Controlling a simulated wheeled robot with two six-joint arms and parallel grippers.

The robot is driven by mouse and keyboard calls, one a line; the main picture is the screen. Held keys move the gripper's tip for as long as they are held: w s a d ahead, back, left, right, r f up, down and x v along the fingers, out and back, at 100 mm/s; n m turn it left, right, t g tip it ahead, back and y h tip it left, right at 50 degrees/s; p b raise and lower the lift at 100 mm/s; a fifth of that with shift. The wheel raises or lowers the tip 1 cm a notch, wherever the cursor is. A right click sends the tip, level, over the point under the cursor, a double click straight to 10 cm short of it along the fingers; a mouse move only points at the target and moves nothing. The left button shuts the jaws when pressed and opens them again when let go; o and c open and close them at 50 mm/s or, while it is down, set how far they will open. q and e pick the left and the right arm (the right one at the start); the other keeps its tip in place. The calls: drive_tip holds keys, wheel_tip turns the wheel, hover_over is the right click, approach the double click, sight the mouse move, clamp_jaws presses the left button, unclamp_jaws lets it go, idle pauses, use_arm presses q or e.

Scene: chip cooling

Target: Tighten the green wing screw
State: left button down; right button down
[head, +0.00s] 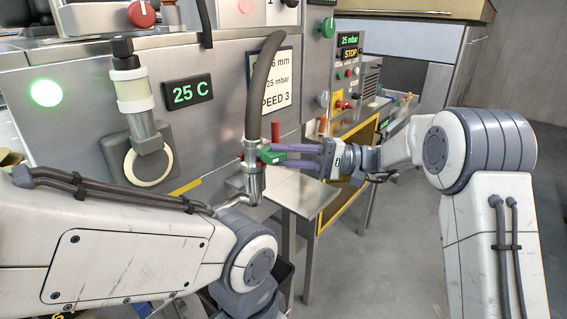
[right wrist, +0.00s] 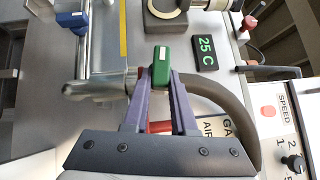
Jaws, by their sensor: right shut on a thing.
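The green wing screw (head: 268,155) sits on the side of an upright metal pipe fitting (head: 254,180) under a dark hose (head: 262,85). In the right wrist view the green screw (right wrist: 161,68) stands between my fingertips. My right gripper (head: 274,156) comes in from the right with its purple fingers shut on the screw; its fingertips (right wrist: 161,78) also show in the wrist view. The screw's lower part is hidden by the fingers. My left arm reaches in from the lower left, but its gripper is not visible.
A red handle (head: 275,131) stands close behind the fitting. A metal side table (head: 300,195) lies below my right gripper. The steel machine front carries a green 25 C display (head: 189,92) and a sight-glass cylinder (head: 133,95). Open floor lies at the right.

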drive_tip(key=m+y+b, duration=0.1)
drive_tip(key=f+m+t+y+b, duration=0.1)
drive_tip(key=m, duration=0.1)
drive_tip(key=shift+s+a+f+m+y, duration=0.15)
drive_tip(key=shift+m+y, duration=0.15)
drive_tip(key=m+t+y, duration=0.1)
drive_tip(key=m, duration=0.1)
drive_tip(key=m+t+y+b, duration=0.1)
drive_tip(key=m, duration=0.1)
drive_tip(key=m+t, duration=0.1)
drive_tip(key=shift+s+a+f+m+t+y, duration=0.2)
drive_tip(key=shift+f+m+t+y, duration=0.1)
drive_tip(key=shift+m+y, duration=0.1)
drive_tip(key=shift+s+a+m+t+y+b, duration=0.1)
drive_tip(key=shift+m+t+y+b, duration=0.1)
drive_tip(key=shift+m+t+b, duration=0.7)
drive_tip(key=shift+s+m+t+y+b, duration=0.15)
drive_tip(key=shift+m+t+b, duration=0.25)
drive_tip(key=shift+m+t, duration=1)
drive_tip(key=shift+w+m, duration=0.1)
drive_tip(key=shift+m, duration=0.5)
drive_tip(key=c, duration=0.7)
unclamp_jaws()
